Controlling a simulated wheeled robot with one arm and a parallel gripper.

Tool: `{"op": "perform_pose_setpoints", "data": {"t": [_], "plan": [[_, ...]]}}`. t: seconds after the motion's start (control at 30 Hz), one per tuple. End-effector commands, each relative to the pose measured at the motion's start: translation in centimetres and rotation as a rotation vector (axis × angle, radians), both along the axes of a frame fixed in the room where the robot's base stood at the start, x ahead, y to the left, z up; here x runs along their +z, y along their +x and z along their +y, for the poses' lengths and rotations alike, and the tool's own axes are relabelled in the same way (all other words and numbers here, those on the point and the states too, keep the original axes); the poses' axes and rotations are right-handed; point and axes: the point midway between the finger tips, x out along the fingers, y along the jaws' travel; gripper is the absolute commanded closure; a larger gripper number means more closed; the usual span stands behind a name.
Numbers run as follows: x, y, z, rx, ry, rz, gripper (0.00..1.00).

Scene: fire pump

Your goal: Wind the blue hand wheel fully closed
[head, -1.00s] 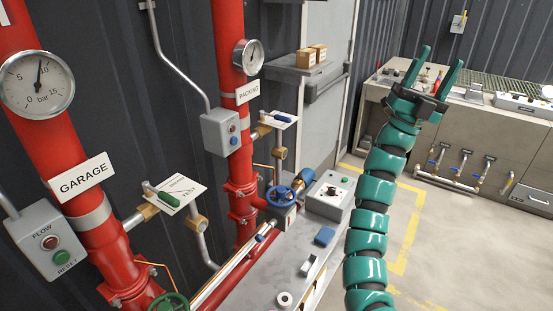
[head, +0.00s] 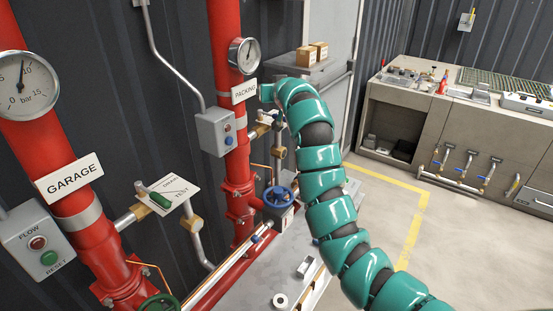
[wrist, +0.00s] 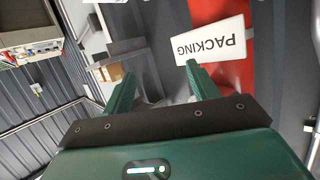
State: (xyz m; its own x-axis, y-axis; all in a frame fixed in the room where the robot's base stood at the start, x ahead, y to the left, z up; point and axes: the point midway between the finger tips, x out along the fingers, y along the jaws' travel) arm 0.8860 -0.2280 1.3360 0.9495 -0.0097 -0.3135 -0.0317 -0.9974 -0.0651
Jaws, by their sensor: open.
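The blue hand wheel (head: 279,197) sits low beside the red PACKING riser (head: 229,120) in the head view, left of my arm. My teal arm curves up from the lower right and bends over, with its end near the PACKING label (head: 245,91). My gripper (wrist: 158,75) shows in the wrist view with its two teal fingers apart and nothing between them. The PACKING label shows upside down there, close to the right finger. The gripper is above the wheel and apart from it. The wheel is not visible in the wrist view.
A pressure gauge (head: 244,54) and a grey button box (head: 215,132) are on the PACKING riser. A brass-fitted test pipe (head: 278,153) runs close behind my arm. A green wheel (head: 159,304) is at the lower left. Floor at the right is clear.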

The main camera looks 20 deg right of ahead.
Motion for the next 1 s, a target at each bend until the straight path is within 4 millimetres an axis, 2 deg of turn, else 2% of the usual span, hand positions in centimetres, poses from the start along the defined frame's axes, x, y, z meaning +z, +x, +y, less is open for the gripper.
{"op": "perform_pose_setpoints", "data": {"t": [0.03,0.1,0.2,0.3,0.47,0.6,0.77,1.0], "plan": [[-2.6,-0.5,0.3,0.000,-0.003,0.103,0.41],[-6.4,-1.8,0.2,-0.007,-0.008,0.256,0.41],[-10.9,-4.1,-0.2,-0.025,-0.011,0.461,0.41],[-14.2,-6.8,-0.6,-0.041,-0.008,0.632,0.41],[-17.0,-9.9,-0.7,-0.054,-0.001,0.807,0.41],[-17.8,-11.0,-0.6,-0.056,0.004,0.862,0.41],[-18.5,-10.7,-0.5,-0.056,0.008,0.864,0.41],[-20.6,-9.9,-0.5,-0.056,0.005,0.864,0.41]]}}
